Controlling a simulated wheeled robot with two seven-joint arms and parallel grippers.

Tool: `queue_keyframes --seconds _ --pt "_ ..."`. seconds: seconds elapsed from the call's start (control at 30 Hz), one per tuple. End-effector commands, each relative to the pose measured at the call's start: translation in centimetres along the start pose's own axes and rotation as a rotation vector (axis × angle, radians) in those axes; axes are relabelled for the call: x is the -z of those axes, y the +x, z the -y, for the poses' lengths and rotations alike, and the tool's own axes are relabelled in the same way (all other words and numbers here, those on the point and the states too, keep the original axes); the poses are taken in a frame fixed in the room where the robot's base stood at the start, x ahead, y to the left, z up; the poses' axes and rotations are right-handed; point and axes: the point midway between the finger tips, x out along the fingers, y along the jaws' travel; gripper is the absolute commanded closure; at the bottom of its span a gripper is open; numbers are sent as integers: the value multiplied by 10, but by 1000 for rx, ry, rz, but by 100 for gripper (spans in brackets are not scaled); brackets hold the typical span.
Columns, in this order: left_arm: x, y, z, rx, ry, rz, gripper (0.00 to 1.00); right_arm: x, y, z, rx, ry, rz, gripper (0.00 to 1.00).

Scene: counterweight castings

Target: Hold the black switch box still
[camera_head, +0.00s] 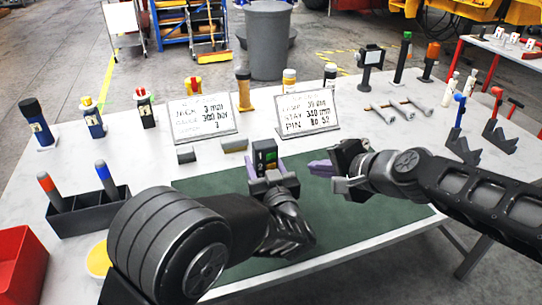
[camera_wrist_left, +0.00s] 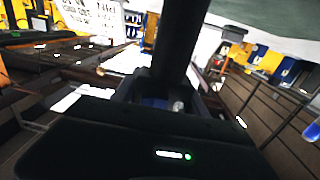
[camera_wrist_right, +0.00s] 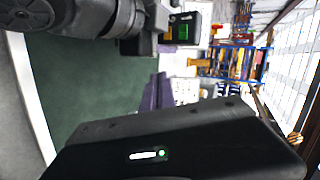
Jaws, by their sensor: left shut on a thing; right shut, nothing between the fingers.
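The black switch box (camera_head: 265,152), with a small green patch on its face, stands upright over the far part of the green mat (camera_head: 350,222). My left gripper (camera_head: 266,172) is shut on its lower part, with purple fingers at its sides. The box also shows in the right wrist view (camera_wrist_right: 186,28), with a larger green patch. My right gripper (camera_head: 312,168) is shut and empty, its purple fingers pointing left at the box with a gap between. Its fingers show in the right wrist view (camera_wrist_right: 157,92).
Two white sign boards (camera_head: 202,118) (camera_head: 307,112) stand behind the box. Two small grey blocks (camera_head: 234,145) (camera_head: 186,154) lie left of it. A black holder (camera_head: 88,211) with two handled tools and a red bin (camera_head: 18,262) are at left. The mat's right part is clear.

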Motion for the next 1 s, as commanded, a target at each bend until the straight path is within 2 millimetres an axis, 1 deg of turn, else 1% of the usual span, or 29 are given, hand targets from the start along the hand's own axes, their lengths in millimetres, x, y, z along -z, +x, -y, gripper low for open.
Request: queue_keyframes --seconds 0.3,0.5,0.7,1.0 --pt "0 0 0 0 0 0 100 -22 30 21 0 -3 2 100" --pt "0 0 0 0 0 0 100 -32 44 31 -2 -2 1 100" --pt "0 0 0 0 0 0 100 -36 49 36 0 -1 0 100" --pt "0 0 0 0 0 0 100 -36 49 36 0 0 0 100"
